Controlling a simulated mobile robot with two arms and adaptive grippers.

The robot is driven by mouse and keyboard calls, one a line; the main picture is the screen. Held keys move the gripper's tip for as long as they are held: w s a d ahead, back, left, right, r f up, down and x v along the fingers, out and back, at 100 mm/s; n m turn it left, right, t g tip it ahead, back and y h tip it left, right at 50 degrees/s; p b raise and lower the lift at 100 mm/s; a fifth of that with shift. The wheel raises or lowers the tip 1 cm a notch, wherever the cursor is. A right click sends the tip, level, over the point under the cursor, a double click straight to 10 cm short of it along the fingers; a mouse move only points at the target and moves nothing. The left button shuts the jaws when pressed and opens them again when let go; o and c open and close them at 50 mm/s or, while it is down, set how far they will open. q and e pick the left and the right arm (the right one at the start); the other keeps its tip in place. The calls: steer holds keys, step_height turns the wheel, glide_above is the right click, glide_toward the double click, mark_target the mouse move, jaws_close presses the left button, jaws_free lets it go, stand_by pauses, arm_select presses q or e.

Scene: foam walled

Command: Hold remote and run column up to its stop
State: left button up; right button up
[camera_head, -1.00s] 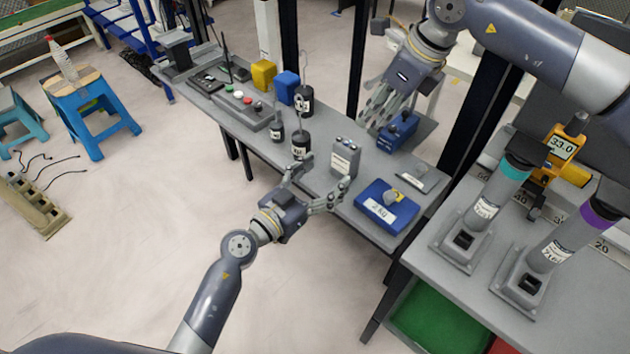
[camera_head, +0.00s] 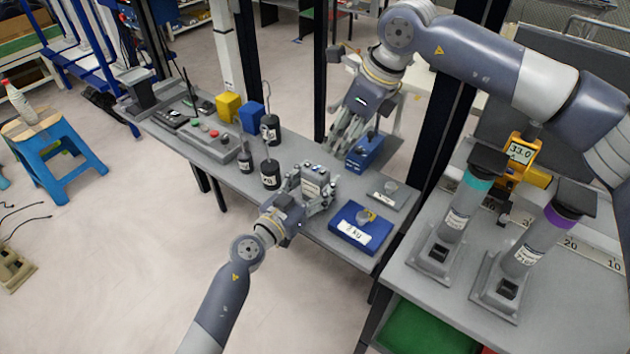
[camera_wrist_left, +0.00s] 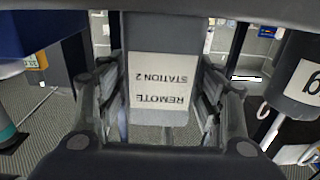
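The remote (camera_head: 316,179) is a grey box standing upright on the grey bench, with buttons on top. In the left wrist view its label reads "REMOTE STATION 2" (camera_wrist_left: 160,82), upside down. My left gripper (camera_head: 308,192) is around the remote, one finger on each side. Narrow gaps seem to show between fingers and box, so it looks open; contact at the tips is not clear. My right gripper (camera_head: 346,138) is open and empty beside a blue block (camera_head: 365,150). I cannot tell which upright is the column; dark posts (camera_head: 440,105) and a pale one (camera_head: 226,45) stand behind.
A blue 2 kg block (camera_head: 352,228) lies right of the remote. Black hooked weights (camera_head: 270,174) stand to its left, near a button panel (camera_head: 215,138) and yellow and blue blocks. Two capped cylinders (camera_head: 455,210) stand on the right table.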

arm_select(q)
steer(key=c, duration=0.6)
arm_select(e)
jaws_close()
stand_by(0.7)
